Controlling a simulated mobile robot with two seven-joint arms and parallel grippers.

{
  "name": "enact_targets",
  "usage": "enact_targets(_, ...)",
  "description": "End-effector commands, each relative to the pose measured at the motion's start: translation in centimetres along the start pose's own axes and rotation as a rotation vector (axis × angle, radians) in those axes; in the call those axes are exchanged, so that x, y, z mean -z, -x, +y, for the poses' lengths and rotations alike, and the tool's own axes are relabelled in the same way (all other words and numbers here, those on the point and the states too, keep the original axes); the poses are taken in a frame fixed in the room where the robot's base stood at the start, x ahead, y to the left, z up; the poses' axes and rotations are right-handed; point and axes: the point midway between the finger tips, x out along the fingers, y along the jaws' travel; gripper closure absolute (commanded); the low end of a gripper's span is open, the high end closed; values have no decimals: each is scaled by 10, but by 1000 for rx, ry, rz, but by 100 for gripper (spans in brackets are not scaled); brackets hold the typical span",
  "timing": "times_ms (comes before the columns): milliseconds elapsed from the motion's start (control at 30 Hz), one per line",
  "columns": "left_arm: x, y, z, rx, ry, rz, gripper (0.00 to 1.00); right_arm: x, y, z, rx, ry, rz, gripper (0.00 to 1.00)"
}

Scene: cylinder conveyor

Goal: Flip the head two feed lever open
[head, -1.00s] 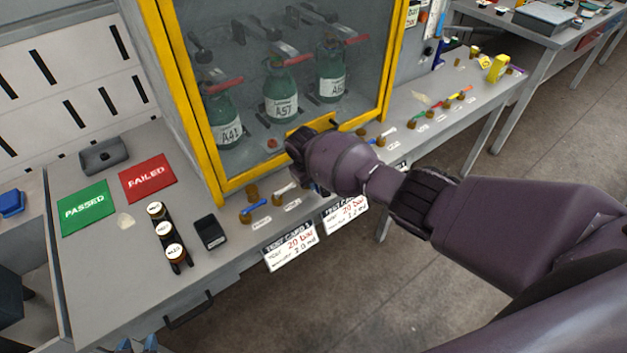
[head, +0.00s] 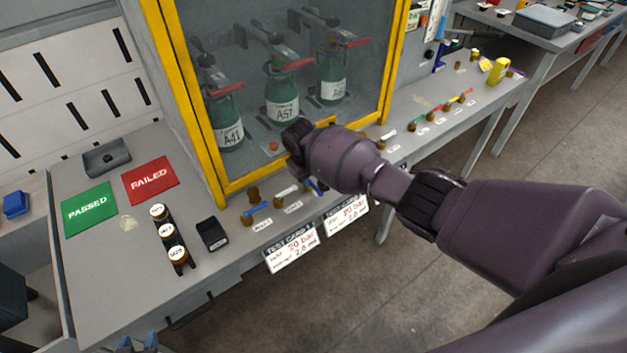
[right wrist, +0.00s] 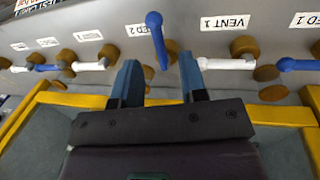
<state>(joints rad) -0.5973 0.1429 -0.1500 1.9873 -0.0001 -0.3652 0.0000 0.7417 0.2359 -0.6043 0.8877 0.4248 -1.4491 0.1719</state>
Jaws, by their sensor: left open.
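The blue feed two lever (right wrist: 156,38) points straight out from the cabinet, across the row, beside a partly hidden label (right wrist: 137,29) reading "ED 2". In the head view a bit of blue (head: 315,187) shows under my right wrist. My right gripper (right wrist: 159,62) is open, its blue fingertips on either side of the lever's inner end, with a visible gap to each side. In the head view its fingers are hidden behind the wrist. My left gripper (head: 137,344) is open and empty at the bottom edge, away from the lever.
White vent levers (right wrist: 226,64) (right wrist: 90,66) flank the lever, and the feed one lever (right wrist: 300,65) lies along the row. The yellow-framed cabinet (head: 213,160) holding green bottles (head: 281,94) rises close behind. Test cards (head: 292,248) hang on the bench front. A black box (head: 212,234) stands left.

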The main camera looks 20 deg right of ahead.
Motion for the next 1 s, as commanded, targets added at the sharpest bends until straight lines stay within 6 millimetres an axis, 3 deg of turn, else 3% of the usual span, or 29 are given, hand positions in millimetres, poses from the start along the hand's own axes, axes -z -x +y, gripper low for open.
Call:
enact_targets(200, 0, 5, -1, 1, 1, -11, 58, 0, 41, 1, -1, 0, 2, 61)
enact_targets(400, -5, 8, -1, 2, 2, -23, 58, 0, 62, 0, -1, 0, 0, 61)
enact_targets(1000, -4, 7, -1, 2, 3, -21, 58, 0, 68, 0, -1, 0, -1, 61)
